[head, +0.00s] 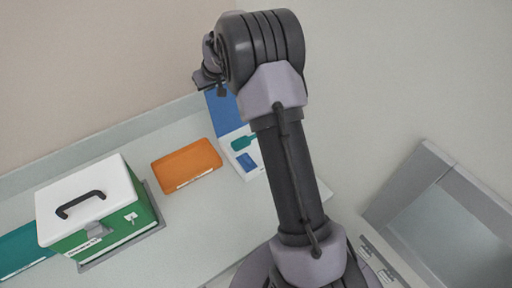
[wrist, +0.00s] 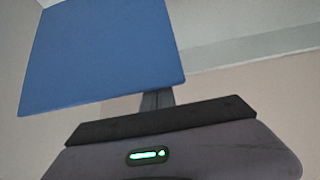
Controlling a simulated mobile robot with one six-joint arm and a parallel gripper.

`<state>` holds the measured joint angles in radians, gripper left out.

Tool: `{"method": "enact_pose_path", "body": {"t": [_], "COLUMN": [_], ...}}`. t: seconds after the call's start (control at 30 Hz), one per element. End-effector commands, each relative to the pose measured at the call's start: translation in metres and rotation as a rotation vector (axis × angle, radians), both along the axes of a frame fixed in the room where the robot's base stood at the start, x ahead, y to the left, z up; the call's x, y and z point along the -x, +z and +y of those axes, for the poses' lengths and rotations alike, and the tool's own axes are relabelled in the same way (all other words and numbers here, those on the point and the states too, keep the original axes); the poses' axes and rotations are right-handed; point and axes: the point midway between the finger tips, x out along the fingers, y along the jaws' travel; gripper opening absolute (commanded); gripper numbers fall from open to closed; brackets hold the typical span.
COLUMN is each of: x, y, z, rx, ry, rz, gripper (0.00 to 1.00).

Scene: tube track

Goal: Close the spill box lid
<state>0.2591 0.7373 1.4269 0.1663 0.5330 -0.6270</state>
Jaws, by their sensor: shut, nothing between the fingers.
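The spill box (head: 252,177) appears to be the white box right of centre in the head view, with a teal scoop (head: 243,143) and a small blue pack (head: 246,162) inside. Its blue lid (head: 222,116) stands raised at the back, partly hidden behind my arm. In the wrist view the lid (wrist: 105,55) is a large blue panel at the upper left. My gripper (head: 203,86) is at the top of the lid in the head view. It is shut and empty; its dark fingers (wrist: 156,100) overlap the panel's lower edge in the wrist view. I cannot tell whether they touch it.
An orange case (head: 187,165) lies left of the spill box on the pale counter (head: 190,230). A green box (head: 100,215) with a closed white lid and black handle stands further left, beside a teal item (head: 22,252). A grey bin-like unit (head: 440,215) is at the right.

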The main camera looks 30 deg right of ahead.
Motion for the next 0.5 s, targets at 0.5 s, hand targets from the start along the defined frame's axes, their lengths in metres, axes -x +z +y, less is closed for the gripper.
{"method": "enact_pose_path", "body": {"t": [0.5], "x": [0.027], "y": [0.007], "z": [0.0], "rx": [0.0], "ry": [0.0], "rz": [-0.001], "gripper": [0.0]}}
